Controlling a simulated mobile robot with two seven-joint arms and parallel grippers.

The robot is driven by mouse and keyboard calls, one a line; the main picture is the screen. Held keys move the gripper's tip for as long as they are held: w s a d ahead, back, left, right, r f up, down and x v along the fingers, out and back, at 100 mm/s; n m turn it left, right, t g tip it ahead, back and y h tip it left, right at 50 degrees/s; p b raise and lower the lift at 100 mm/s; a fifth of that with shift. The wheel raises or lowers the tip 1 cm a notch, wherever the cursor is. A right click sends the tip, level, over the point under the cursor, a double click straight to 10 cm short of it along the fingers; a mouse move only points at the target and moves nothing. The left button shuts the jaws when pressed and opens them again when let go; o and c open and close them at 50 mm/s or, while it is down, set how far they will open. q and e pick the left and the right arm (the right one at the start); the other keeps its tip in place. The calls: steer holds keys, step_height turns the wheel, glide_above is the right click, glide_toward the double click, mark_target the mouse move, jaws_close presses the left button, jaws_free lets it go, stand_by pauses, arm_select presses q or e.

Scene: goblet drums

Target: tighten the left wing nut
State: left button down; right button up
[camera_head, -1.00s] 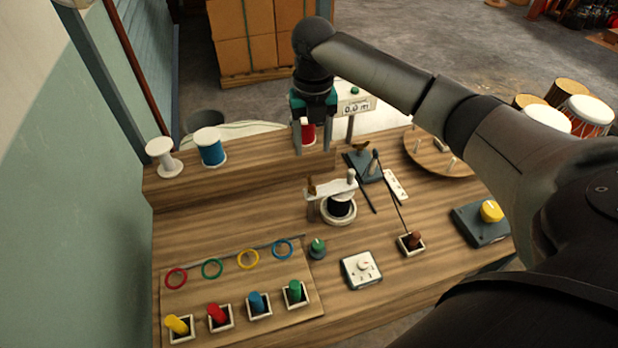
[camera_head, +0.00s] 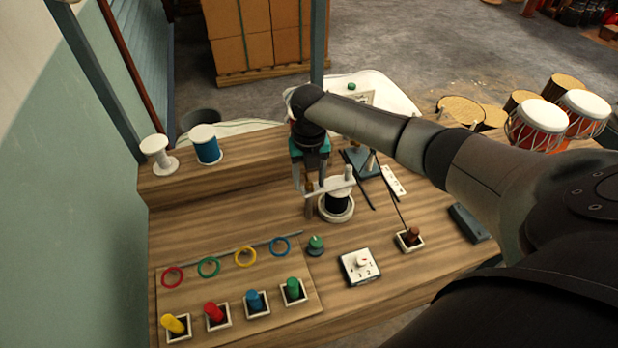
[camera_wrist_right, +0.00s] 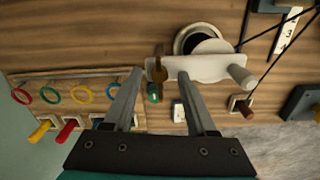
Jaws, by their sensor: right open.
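The white bar (camera_head: 338,184) of the clamp lies over a black spool (camera_head: 338,201) on a round white base. In the right wrist view the white bar (camera_wrist_right: 205,69) carries the brass left wing nut (camera_wrist_right: 159,70) at its left end and a pale peg (camera_wrist_right: 240,75) at its right end. My right gripper (camera_head: 309,182) is open over the bar's left end. In the right wrist view its fingertips (camera_wrist_right: 162,76) appear on either side of the wing nut, apart from it; I cannot tell the height gap. In the head view the gripper mostly hides the nut. My left gripper is out of view.
A green knob (camera_head: 316,244) and a white dial box (camera_head: 360,267) stand in front of the clamp. Coloured rings and pegs in square holders (camera_head: 215,313) fill the front left. A blue spool (camera_head: 206,146) and an empty white spool (camera_head: 158,154) stand on the raised shelf.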

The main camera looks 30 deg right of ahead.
jaws_close()
stand_by(0.4)
